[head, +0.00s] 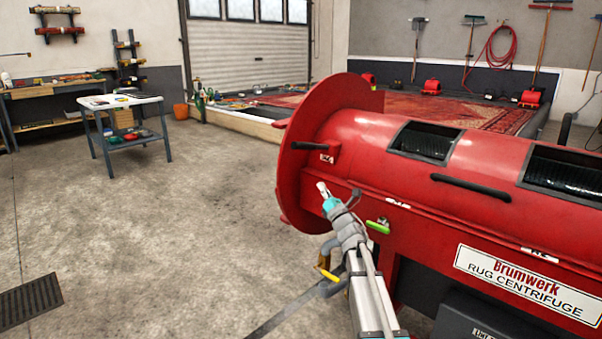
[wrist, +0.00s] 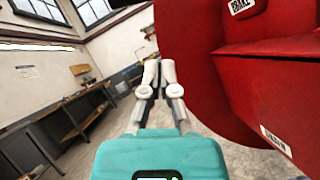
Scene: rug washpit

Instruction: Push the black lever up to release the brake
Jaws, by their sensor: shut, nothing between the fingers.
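The black lever (head: 310,146) sticks out to the left, roughly level, near the left end of the red rug centrifuge (head: 420,195). A small white label (head: 327,159) is just below its right end. In the wrist view a label reading BRAKE (wrist: 241,5) shows at the top right on the red housing. A dark bar at the top of that view may be the lever; I cannot be sure. My gripper (head: 321,186) is shut and empty, below the lever and apart from it in the head view. Its fingertips (wrist: 151,66) meet in the wrist view.
The large red end disc (head: 300,190) stands close beside my gripper. A green-handled valve (head: 378,227) is on the machine to the right of my arm. A grey cart (head: 122,104) and a workbench (head: 50,97) stand far left. The concrete floor between is clear.

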